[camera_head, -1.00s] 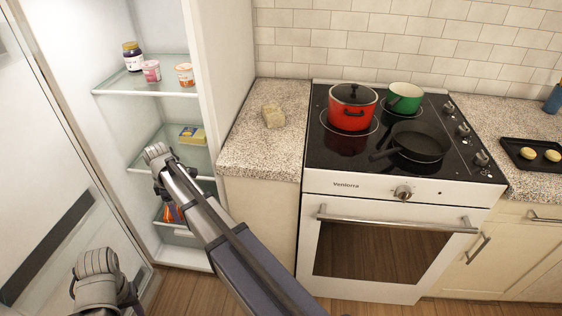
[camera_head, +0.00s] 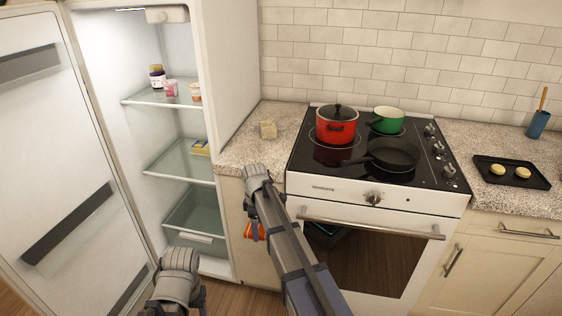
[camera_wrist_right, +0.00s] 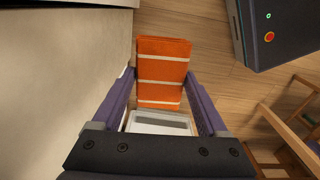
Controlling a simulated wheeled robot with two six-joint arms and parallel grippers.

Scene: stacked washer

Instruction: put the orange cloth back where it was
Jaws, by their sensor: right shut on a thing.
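The orange cloth (camera_wrist_right: 163,62) with pale stripes hangs between the fingers of my right gripper (camera_wrist_right: 160,76), which is shut on it. In the head view a bit of the orange cloth (camera_head: 252,231) shows low beside my right arm, in front of the cabinet left of the oven. My arm hides most of the cloth there and the right jaws (camera_head: 252,212). My left gripper (camera_head: 180,290) is low in the head view, in front of the fridge; its jaws are not clear.
The fridge (camera_head: 166,97) stands open at left, with jars and tubs on its shelves and a clear drawer (camera_head: 192,238). The oven handle (camera_head: 370,225) juts out.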

